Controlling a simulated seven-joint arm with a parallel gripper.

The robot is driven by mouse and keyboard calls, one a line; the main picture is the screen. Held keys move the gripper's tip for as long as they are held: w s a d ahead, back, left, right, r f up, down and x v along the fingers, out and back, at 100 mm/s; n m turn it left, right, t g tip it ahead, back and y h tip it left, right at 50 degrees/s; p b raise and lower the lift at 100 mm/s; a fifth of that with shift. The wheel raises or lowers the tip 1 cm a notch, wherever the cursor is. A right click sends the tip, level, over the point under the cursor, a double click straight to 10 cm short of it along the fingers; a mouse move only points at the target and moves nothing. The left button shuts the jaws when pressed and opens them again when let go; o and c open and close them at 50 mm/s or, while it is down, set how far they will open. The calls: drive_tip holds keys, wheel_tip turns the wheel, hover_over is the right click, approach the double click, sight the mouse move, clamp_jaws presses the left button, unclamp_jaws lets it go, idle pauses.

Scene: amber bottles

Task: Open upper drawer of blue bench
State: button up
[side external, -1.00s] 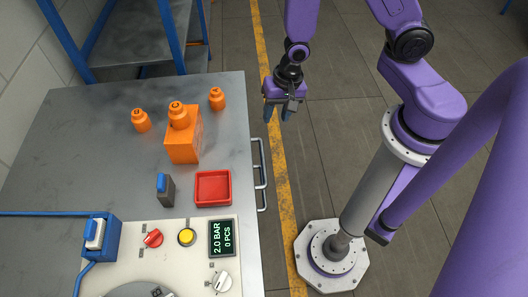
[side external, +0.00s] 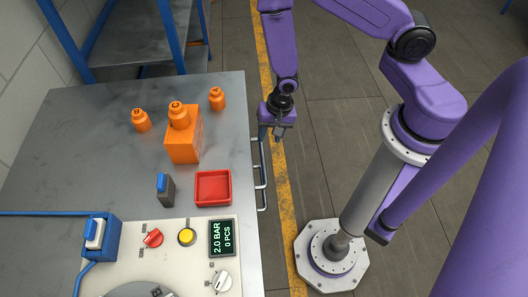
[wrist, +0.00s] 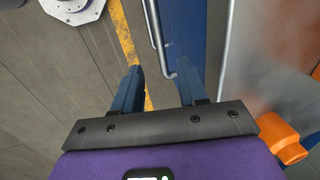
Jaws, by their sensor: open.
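The blue bench has a grey top (side external: 75,150), and its blue drawer front shows in the wrist view (wrist: 188,30). Metal bar handles (side external: 264,172) stick out from its right side, one below the other; from above they partly overlap. My gripper (side external: 270,134) is open and empty, fingers pointing down, just outside the bench edge at the far end of the handles. In the wrist view, a handle bar (wrist: 157,35) lies between the lines of my two fingers (wrist: 159,72). I cannot tell whether the fingertips are at its height. The drawer fronts are hidden in the side view.
On the bench top stand an orange block (side external: 183,150) with an orange bottle (side external: 178,116) on it, two more orange bottles (side external: 140,120) (side external: 217,98), a red tray (side external: 213,204) and a control panel (side external: 190,262). The floor right of the handles is clear.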

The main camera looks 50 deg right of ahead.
sight(263, 156)
drive_tip(key=shift+w+a+f, duration=0.2)
drive_tip(key=shift+f, duration=1.35)
drive_tip(key=shift+w+a+f, duration=0.2)
drive_tip(key=shift+f, duration=1.35)
drive_tip(key=shift+w+a+f, duration=0.2)
drive_tip(key=shift+f, duration=1.35)
clamp_jaws()
